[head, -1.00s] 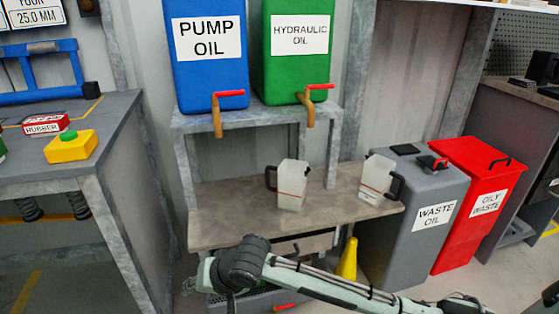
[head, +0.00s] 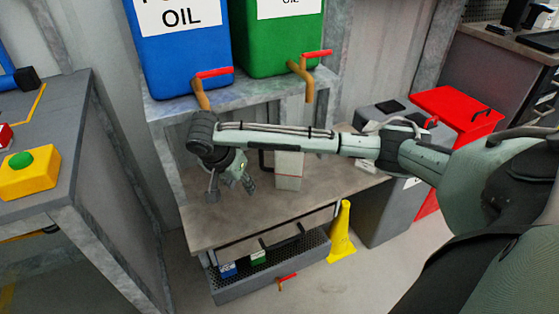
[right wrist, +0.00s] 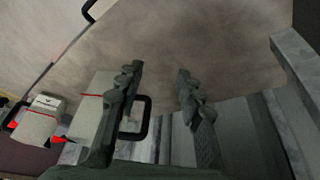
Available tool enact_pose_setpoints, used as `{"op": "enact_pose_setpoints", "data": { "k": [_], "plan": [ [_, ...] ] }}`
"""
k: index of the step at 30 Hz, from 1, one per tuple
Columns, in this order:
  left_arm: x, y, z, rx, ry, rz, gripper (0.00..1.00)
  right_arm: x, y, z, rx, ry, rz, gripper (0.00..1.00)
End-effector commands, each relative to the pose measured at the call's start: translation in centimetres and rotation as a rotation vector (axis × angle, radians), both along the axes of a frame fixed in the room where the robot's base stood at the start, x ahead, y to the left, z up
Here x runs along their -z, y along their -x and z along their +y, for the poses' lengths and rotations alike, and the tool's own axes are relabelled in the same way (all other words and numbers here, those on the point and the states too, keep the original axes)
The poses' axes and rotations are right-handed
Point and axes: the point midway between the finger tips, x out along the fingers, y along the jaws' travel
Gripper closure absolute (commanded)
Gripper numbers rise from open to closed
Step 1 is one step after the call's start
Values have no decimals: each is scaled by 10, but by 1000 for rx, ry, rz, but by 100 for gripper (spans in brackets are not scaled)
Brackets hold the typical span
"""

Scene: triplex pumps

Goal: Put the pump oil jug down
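A pale jug (head: 289,168) with a dark handle on its left side stands upright on the bench (head: 225,222); my right arm crosses in front of its top. I cannot read its label or tell which oil it is for. It also shows in the right wrist view (right wrist: 84,118), left of my fingers, its handle partly behind one finger. A second pale jug (head: 366,166) stands farther right, mostly hidden by my arm; it shows in the wrist view (right wrist: 38,119). My right gripper (head: 232,189) points down over the bench, left of the nearer jug, open and empty. My left gripper is not in view.
The blue pump oil tank (head: 185,60) and the green tank (head: 280,45) stand on the shelf above, their taps over the bench. A yellow cone (head: 341,235) and the grey and red waste bins (head: 455,107) are at right. Bench space is free at front left.

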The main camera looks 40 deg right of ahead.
Motion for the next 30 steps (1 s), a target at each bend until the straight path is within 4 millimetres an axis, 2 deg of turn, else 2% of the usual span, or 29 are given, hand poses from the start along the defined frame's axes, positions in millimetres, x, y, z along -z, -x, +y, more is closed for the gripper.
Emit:
{"op": "enact_pose_setpoints", "data": {
  "k": [3,9,21,26,30],
  "plan": [
    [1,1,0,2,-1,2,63,-1,-13,-24,6,3,-2,63],
    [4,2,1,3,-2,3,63,-1,-34,-59,4,2,-3,63],
    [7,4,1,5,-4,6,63,-1,-53,-93,2,1,-4,63],
    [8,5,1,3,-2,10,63,27,-57,-101,0,1,0,63],
    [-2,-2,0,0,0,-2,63,42,-61,-106,-1,0,-2,63]
  ]
}}
